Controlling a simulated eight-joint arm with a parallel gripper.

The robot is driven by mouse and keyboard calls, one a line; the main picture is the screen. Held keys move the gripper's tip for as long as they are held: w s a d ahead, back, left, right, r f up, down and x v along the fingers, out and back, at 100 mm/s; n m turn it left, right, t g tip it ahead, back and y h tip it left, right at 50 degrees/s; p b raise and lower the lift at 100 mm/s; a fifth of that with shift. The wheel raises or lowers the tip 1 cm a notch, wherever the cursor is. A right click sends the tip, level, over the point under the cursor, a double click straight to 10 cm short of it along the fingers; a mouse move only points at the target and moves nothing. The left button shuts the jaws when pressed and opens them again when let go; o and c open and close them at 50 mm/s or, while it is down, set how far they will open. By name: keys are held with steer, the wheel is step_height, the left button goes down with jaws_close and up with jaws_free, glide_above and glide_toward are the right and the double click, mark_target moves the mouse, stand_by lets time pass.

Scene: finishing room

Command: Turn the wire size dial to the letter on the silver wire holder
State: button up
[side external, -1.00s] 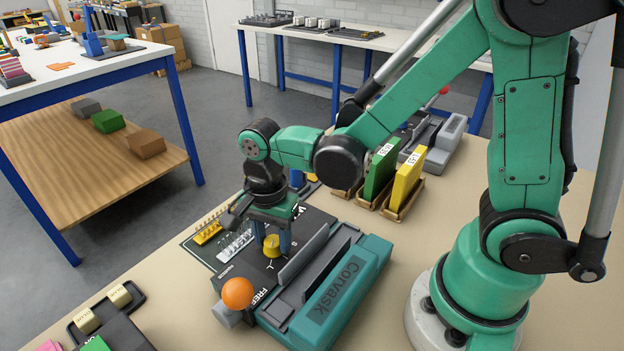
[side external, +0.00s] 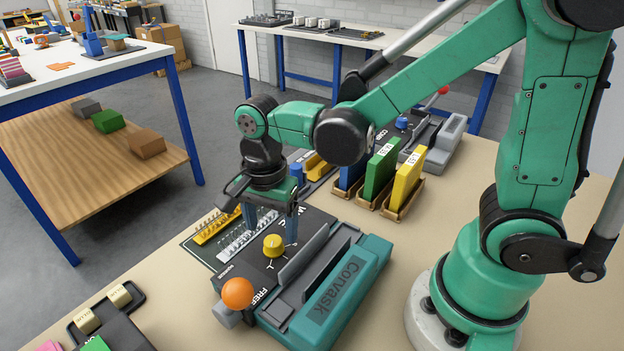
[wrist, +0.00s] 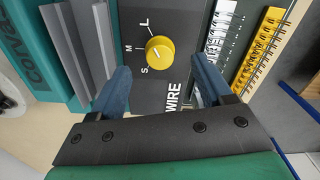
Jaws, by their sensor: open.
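The yellow wire size dial (side external: 274,246) sits on the dark top panel of the teal Corvask machine (side external: 343,292). In the wrist view the dial (wrist: 159,50) has the letters S, M and L around its left side. Its white mark seems to slant toward S. The silver wire holder (side external: 248,240) lies beside a yellow one (side external: 217,226); in the wrist view the silver holder (wrist: 220,28) is right of the dial, its letter not legible. My gripper (side external: 270,227) is open and empty above the panel, fingers apart from the dial. The wrist view shows both blue fingers (wrist: 160,70).
An orange ball knob (side external: 238,293) stands at the machine's near left corner. Green (side external: 380,172) and yellow (side external: 408,180) upright binders stand in holders behind the machine. A black tray with cream rolls (side external: 88,320) is at lower left.

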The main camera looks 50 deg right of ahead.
steer(key=shift+r, duration=1.35)
